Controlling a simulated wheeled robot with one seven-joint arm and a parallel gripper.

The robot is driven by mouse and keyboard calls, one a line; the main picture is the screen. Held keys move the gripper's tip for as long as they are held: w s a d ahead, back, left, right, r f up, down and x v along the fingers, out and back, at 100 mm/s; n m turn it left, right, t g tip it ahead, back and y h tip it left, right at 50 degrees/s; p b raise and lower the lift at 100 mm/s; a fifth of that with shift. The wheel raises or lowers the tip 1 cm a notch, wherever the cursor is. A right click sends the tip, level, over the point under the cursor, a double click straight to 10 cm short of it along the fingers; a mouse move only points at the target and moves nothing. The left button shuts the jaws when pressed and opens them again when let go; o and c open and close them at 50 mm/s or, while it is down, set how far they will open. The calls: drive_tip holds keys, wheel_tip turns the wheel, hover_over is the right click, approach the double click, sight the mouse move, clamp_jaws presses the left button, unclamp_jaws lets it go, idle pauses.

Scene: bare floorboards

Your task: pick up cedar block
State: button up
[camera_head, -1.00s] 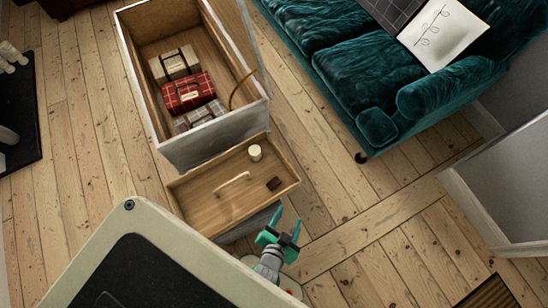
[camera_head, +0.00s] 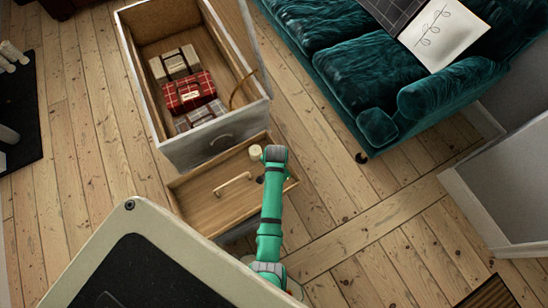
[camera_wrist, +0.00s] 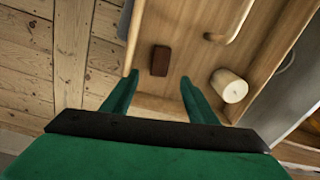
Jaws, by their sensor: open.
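The cedar block looks to be the small dark brown block (camera_wrist: 160,60) in the wrist view, lying on the wooden floor of a shallow open drawer (camera_head: 205,208).
A cream cylinder (camera_wrist: 228,85) lies right of the block; it also shows in the head view (camera_head: 255,151). A curved wooden handle (camera_head: 232,184) is in the drawer. Behind stands an open drawer with wrapped parcels (camera_head: 190,92). A teal sofa (camera_head: 345,70) is at the right.

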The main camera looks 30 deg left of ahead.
drive_tip(key=f, duration=0.4)
drive_tip(key=shift+w+a+f, duration=0.25)
drive_tip(key=shift+w+f, duration=0.1)
drive_tip(key=shift+w, duration=0.05)
drive_tip(key=shift+s+f, duration=0.15)
drive_tip(key=shift+f, duration=1.2)
drive_tip(key=shift+s+f, duration=0.1)
drive_tip(key=shift+f, duration=1.2)
drive_tip(key=c, duration=1.1)
